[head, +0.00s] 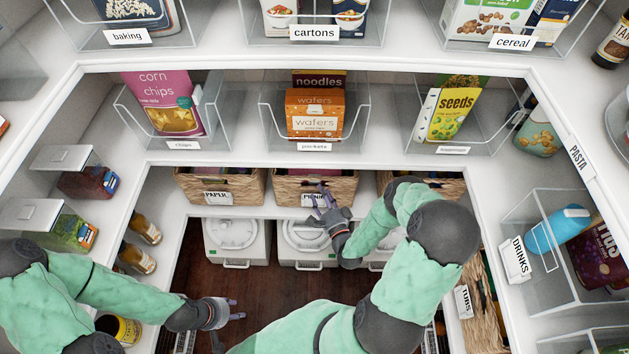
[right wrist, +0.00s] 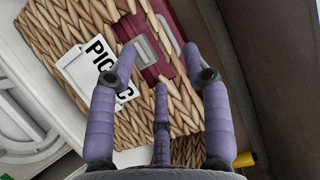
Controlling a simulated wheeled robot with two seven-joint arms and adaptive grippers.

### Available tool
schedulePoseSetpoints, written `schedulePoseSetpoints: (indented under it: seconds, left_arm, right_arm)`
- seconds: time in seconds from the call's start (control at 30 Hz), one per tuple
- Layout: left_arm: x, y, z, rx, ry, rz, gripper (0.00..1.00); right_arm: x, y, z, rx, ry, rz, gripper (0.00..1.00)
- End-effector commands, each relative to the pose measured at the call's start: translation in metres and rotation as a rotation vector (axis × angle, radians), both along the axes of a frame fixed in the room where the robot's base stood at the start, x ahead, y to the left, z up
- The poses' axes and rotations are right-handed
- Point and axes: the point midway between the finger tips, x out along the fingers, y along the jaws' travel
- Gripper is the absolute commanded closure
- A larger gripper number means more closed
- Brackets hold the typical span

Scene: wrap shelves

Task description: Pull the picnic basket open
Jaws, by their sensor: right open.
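The picnic basket (head: 345,190) is a woven tan basket on the low shelf in the middle of the head view. Its white label (head: 309,200) is partly covered by my right gripper. My right gripper (head: 320,194) is open at the basket's front. In the right wrist view the basket weave (right wrist: 60,28) and the PICNIC label (right wrist: 88,75) show close up. The spread fingers of my right gripper (right wrist: 160,58) are in front of the weave, and contact cannot be told. My left gripper (head: 237,308) is empty, its fingers apart, low and left over the dark floor.
A PAPER basket (head: 250,188) stands left of the picnic basket; another basket (head: 450,188) stands right, partly behind my arm. White lidded bins (head: 236,240) stand below. A dark red thing with a grey handle (right wrist: 170,70) shows at the picnic basket's top.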

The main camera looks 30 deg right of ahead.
Motion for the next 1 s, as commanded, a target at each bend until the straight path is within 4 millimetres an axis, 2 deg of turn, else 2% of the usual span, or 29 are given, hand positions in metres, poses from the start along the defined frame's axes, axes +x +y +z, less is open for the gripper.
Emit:
schedulePoseSetpoints:
  seconds: [0.03,0.2,0.4,0.6,0.83,1.0]
  left_arm:
    - [0.0,0.0,-0.004,0.0,0.0,0.0,0.6]
    - [0.0,0.0,-0.012,0.0,0.0,0.0,0.6]
    - [0.0,0.0,-0.017,0.0,0.0,0.0,0.6]
    - [0.0,0.0,-0.018,0.0,0.0,0.0,0.6]
    - [0.0,0.0,-0.018,0.0,0.0,0.0,0.6]
    - [0.0,0.0,-0.018,0.0,0.0,0.0,0.6]
  right_arm:
    - [0.011,-0.001,-0.001,-0.003,-0.005,0.003,0.51]
    - [0.04,-0.005,-0.001,-0.001,-0.003,0.002,0.51]
    - [0.062,-0.01,-0.001,-0.002,-0.001,0.0,0.51]
    - [0.07,-0.011,0.0,0.0,0.0,0.0,0.51]
    - [0.07,-0.011,0.0,0.0,0.001,0.0,0.51]
    - [0.07,-0.011,0.0,-0.001,0.001,0.0,0.99]
